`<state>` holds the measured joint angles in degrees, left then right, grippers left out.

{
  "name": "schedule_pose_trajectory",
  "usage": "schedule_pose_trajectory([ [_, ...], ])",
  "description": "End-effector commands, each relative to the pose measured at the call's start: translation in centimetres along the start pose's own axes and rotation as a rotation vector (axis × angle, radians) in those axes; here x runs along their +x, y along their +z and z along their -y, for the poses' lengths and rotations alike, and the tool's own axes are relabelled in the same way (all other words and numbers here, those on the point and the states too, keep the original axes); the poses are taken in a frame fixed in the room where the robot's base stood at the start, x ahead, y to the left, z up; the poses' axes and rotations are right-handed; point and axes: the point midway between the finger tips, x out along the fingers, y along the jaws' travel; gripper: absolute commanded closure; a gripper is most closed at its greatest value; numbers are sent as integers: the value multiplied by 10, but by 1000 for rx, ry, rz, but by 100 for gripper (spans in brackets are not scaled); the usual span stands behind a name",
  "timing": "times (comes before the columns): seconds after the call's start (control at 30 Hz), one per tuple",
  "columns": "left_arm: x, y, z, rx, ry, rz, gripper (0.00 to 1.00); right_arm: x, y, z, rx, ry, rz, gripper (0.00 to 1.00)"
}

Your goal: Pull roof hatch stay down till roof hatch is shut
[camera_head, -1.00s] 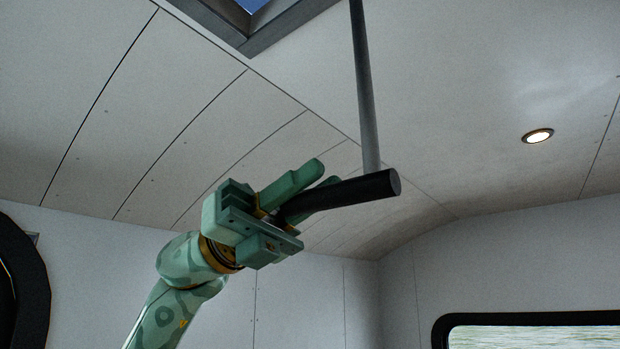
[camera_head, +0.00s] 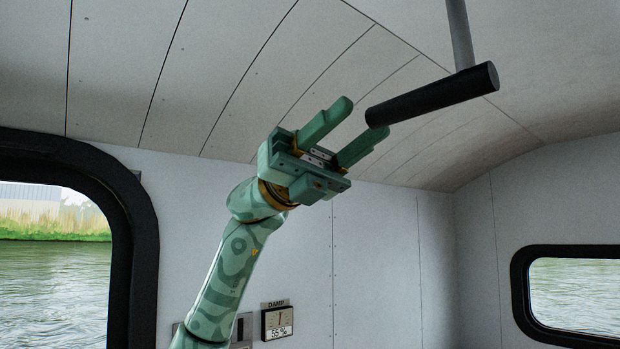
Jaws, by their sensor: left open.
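The roof hatch stay shows as a grey rod (camera_head: 459,35) hanging from above, with a black cylindrical grip (camera_head: 432,95) across its lower end. The roof hatch itself is out of the picture. My left gripper (camera_head: 343,124) is open and empty, its two green fingers pointing up and to the right. It is just left of the black grip's left end. The farther finger's tip is close to that end in the picture; I cannot tell if they touch. My right gripper is not in view.
A large black-framed window (camera_head: 134,230) is at the left and a smaller window (camera_head: 518,292) at the lower right. A damp gauge (camera_head: 277,322) is on the white wall below my arm. The curved panelled ceiling (camera_head: 230,70) is overhead.

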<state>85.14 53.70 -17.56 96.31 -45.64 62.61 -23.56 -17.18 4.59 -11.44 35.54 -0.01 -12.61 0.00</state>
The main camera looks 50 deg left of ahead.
Motion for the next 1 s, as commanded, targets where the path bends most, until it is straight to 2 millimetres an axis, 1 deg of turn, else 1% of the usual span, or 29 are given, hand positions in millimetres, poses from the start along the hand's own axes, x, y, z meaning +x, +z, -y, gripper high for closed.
schedule_pose_trajectory([
  [0.03,-17,-4,-2,-2,5,4,57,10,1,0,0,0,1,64],
  [0.2,-60,-3,-1,0,4,3,57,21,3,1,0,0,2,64],
  [0.3,-80,-2,0,0,2,2,57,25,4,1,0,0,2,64],
  [0.4,-93,-1,0,1,2,1,57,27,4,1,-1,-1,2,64],
  [0.5,-100,-1,0,0,1,0,57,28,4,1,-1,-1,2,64],
  [0.6,-102,-1,0,0,1,-1,57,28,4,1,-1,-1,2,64],
  [1.0,-102,0,0,1,0,-1,57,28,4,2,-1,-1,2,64],
])
